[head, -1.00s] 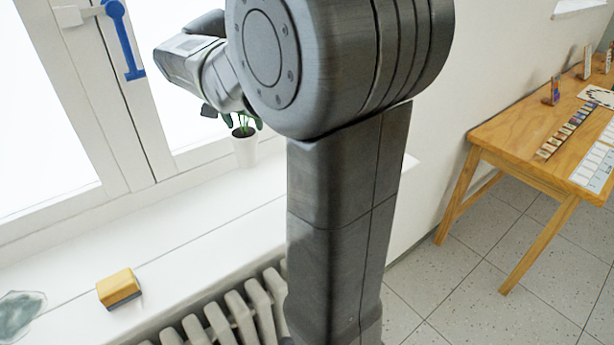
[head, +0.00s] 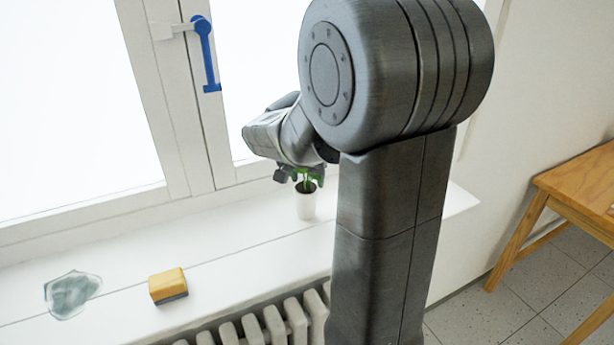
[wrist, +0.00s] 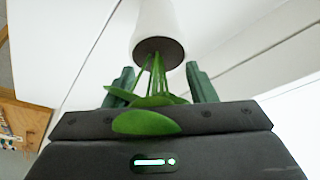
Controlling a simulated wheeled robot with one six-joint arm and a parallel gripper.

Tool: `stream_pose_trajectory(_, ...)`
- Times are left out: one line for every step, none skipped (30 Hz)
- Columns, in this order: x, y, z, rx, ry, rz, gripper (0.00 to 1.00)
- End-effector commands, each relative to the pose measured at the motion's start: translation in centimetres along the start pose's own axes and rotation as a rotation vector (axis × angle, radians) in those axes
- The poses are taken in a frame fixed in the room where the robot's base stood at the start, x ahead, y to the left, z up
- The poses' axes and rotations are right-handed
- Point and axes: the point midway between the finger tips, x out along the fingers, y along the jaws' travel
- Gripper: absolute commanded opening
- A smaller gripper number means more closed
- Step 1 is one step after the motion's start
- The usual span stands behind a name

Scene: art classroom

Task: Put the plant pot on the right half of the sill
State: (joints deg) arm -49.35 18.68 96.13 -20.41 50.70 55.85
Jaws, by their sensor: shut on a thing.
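The plant pot (head: 306,205) is a small white pot with green leaves. In the head view it is at the right part of the white sill (head: 235,232), upright; I cannot tell if its base touches the sill. My gripper (head: 304,180) is just above it with dark green fingers at the leaves. In the wrist view my gripper (wrist: 160,72) has one finger on each side of the stems, close to the rim of the pot (wrist: 158,28). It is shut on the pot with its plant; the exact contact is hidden.
A yellow sponge (head: 168,285) and a grey-green smear or cloth (head: 72,293) lie on the left part of the sill. The window with a blue handle (head: 205,55) stands behind. A radiator (head: 270,325) is below the sill, and a wooden table (head: 585,190) is at right.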

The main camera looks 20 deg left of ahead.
Motion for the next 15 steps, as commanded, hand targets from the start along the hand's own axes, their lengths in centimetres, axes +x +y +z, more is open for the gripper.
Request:
stream_pose_trajectory(0.07,-0.02,0.01,0.0,0.001,-0.001,0.03)
stream_pose_trajectory(0.19,-0.02,0.06,0.0,0.001,-0.001,0.03)
stream_pose_trajectory(0.35,-0.02,0.12,0.0,0.001,-0.001,0.03)
stream_pose_trajectory(0.36,-0.01,0.15,0.0,0.0,0.0,0.53)
stream_pose_trajectory(0.26,-0.01,0.1,0.0,0.0,0.0,0.59)
stream_pose_trajectory(0.25,-0.01,0.1,0.0,0.0,0.0,0.67)
stream_pose_trajectory(0.25,-0.01,0.1,0.0,0.0,0.0,0.72)
stream_pose_trajectory(0.25,0.0,0.1,0.0,0.0,0.0,0.73)
stream_pose_trajectory(0.24,0.0,0.1,0.0,0.0,0.0,0.73)
stream_pose_trajectory(0.24,0.0,0.1,0.0,0.0,0.0,0.73)
stream_pose_trajectory(0.24,-0.01,0.1,0.0,0.0,0.0,0.73)
stream_pose_trajectory(0.24,-0.01,0.1,0.0,0.0,0.0,0.73)
stream_pose_trajectory(0.24,0.0,0.1,0.0,0.0,0.0,0.73)
stream_pose_trajectory(0.24,-0.01,0.1,0.0,0.0,0.0,0.73)
stream_pose_trajectory(0.21,-0.01,0.08,0.0,0.0,0.0,0.73)
